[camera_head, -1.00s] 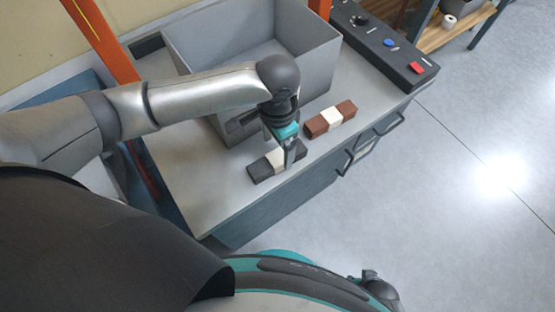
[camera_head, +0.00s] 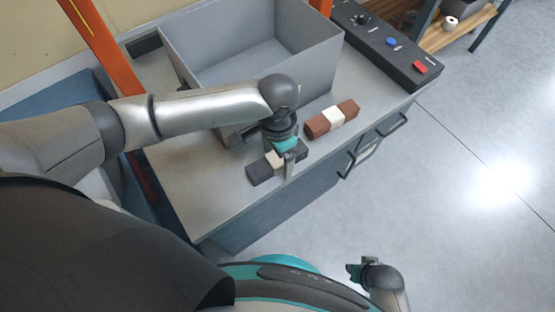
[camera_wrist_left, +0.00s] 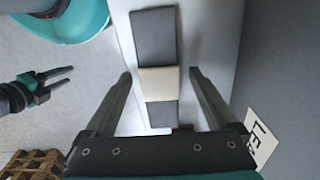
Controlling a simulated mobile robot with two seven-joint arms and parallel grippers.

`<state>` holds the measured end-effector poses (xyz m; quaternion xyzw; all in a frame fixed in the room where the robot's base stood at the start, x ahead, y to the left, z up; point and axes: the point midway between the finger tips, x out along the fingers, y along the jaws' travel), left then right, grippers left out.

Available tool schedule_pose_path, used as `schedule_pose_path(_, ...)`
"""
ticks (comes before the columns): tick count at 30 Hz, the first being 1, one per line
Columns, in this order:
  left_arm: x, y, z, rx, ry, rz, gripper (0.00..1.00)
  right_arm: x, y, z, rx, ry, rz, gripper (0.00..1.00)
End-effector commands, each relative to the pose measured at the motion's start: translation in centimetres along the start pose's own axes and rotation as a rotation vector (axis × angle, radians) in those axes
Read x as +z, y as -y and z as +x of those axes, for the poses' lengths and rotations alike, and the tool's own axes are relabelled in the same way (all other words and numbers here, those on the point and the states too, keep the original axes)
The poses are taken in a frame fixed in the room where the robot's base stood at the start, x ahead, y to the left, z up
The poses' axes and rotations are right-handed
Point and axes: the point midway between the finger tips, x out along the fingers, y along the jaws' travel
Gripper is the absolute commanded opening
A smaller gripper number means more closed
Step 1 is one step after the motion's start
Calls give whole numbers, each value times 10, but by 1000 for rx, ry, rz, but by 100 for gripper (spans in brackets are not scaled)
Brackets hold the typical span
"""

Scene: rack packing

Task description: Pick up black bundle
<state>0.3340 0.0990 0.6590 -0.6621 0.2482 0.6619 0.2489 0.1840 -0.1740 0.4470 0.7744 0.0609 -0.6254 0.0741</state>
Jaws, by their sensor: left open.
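The black bundle (camera_head: 259,173) lies on the grey counter near its front edge, with a pale band round its middle. It also shows in the left wrist view (camera_wrist_left: 154,38), lengthwise between the fingers. My left gripper (camera_head: 287,166) is open and low over the bundle, with one finger showing on its front side. In the left wrist view the fingers of my left gripper (camera_wrist_left: 160,74) stand apart on either side of the bundle, with gaps. My right gripper (camera_head: 358,270) is away from the counter; in the left wrist view (camera_wrist_left: 70,79) its fingers are apart and empty.
A brown bundle (camera_head: 347,109) with a pale band lies to the right on the counter (camera_head: 200,205). A large grey bin (camera_head: 315,65) stands behind. A control panel (camera_head: 385,50) with knob and buttons is at the back right. An orange post (camera_head: 98,38) rises at left.

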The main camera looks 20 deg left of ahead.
Motion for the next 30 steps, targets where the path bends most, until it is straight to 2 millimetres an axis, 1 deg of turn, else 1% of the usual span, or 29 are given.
schedule_pose_path(5, 0, 0, 0, 0, 0, 0, 91, 0, 0, 0, 0, 0, 0, 50)
schedule_pose_path(27, 0, 0, 0, 0, 0, 0, 8, 0, 0, 0, 0, -1, 1, 50)
schedule_pose_path(29, 0, 0, 0, 0, 0, 0, 1, 0, 0, 0, 0, -1, 1, 50)
schedule_pose_path(30, 0, 0, 0, 0, 0, 0, 0, 0, 0, 0, 0, -1, 1, 50)
